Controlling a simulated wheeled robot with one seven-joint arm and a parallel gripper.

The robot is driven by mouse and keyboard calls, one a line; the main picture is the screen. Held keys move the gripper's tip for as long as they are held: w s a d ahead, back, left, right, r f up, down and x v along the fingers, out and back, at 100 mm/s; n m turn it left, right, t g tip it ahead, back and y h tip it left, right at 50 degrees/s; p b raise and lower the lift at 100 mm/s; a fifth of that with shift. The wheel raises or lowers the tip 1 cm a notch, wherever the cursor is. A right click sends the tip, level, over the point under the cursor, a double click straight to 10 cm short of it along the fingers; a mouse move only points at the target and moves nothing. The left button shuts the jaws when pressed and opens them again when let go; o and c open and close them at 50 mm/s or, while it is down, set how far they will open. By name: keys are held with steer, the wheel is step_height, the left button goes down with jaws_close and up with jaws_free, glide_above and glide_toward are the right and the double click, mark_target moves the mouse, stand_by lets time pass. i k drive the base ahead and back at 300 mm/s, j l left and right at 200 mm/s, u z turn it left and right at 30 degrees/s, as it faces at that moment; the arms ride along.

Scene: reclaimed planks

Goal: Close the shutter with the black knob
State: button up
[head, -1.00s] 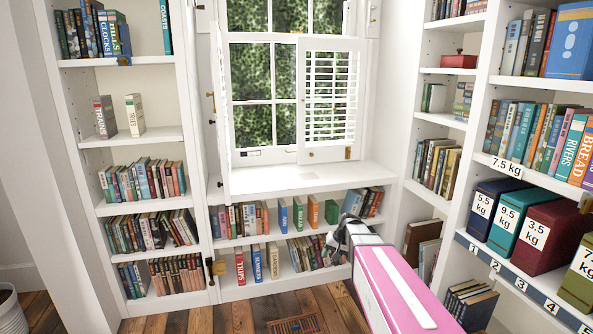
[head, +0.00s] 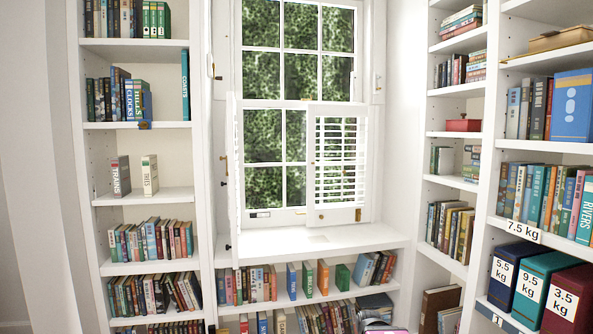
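A white louvred shutter panel (head: 340,165) stands across the right part of the window's lower half, with small brass-coloured fittings along its bottom rail. A second white shutter panel (head: 235,185) is at the window's left side, swung out into the room and seen nearly edge-on. A small black knob (head: 228,247) shows by its lower end; I cannot tell for sure that it is fixed to this panel. The grey end of my arm, with my gripper (head: 375,307), is low at the bottom edge, below the sill and away from both shutters. Its fingers cannot be made out.
A bare white sill (head: 320,241) runs under the window, above low shelves of books. Bookcases stand left (head: 135,195) and right (head: 455,135). Heavy labelled boxes (head: 540,285) sit on the right shelf. The space before the window is clear.

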mark_target(232, 180)
steer(key=i+j, duration=0.1)
steer(key=j, duration=2.65)
steer(key=i+j+z, duration=0.1)
steer(key=i, duration=0.3)
